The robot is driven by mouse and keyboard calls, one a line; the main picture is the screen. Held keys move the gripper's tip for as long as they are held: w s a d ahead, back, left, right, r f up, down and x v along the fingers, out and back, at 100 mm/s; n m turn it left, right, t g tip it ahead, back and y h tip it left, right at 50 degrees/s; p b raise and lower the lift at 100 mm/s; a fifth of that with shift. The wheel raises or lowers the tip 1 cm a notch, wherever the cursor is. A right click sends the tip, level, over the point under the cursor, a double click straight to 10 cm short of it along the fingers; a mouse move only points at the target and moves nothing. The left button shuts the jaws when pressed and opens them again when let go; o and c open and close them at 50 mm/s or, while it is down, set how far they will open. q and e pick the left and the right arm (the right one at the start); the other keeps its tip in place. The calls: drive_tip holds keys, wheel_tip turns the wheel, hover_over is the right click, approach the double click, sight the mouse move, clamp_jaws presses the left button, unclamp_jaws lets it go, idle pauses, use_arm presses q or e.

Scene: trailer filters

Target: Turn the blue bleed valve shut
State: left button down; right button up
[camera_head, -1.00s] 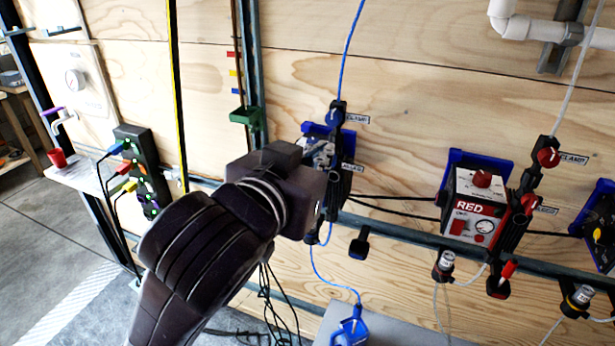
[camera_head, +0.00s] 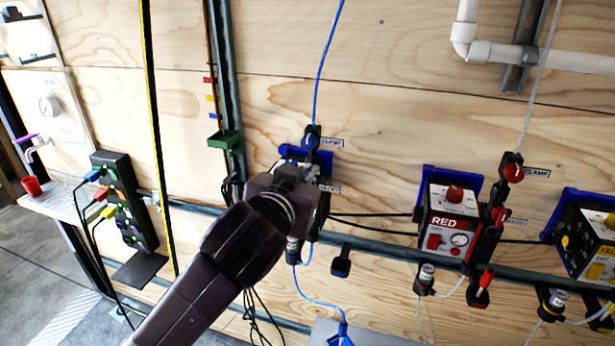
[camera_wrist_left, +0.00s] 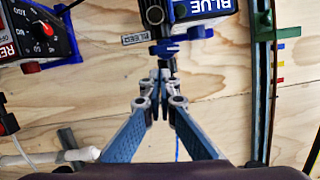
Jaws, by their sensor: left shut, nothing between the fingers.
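My left gripper (camera_wrist_left: 163,82) is shut and empty in the left wrist view, its fingertips together close to a blue valve handle (camera_wrist_left: 166,49). A small gap or slight overlap shows there; I cannot tell whether they touch. The blue unit (camera_wrist_left: 203,9) is just beyond. In the head view my left wrist (camera_head: 285,200) covers the blue unit and the bleed valve, and the fingertips are hidden. The blue clamp knob (camera_head: 312,135) shows above the wrist. My right gripper is not in view.
The red unit (camera_head: 450,220) hangs to the right on the plywood wall, with a yellow unit (camera_head: 588,240) beyond. A green bracket (camera_head: 224,139) and a black power strip (camera_head: 125,200) are on the left. A blue tube (camera_head: 323,70) runs up the wall.

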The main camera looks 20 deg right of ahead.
use_arm(q)
drive_tip(key=shift+a+f, duration=0.2)
drive_tip(key=shift+f, duration=0.65)
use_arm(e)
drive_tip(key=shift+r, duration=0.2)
use_arm(q)
drive_tip(key=shift+w, duration=0.15)
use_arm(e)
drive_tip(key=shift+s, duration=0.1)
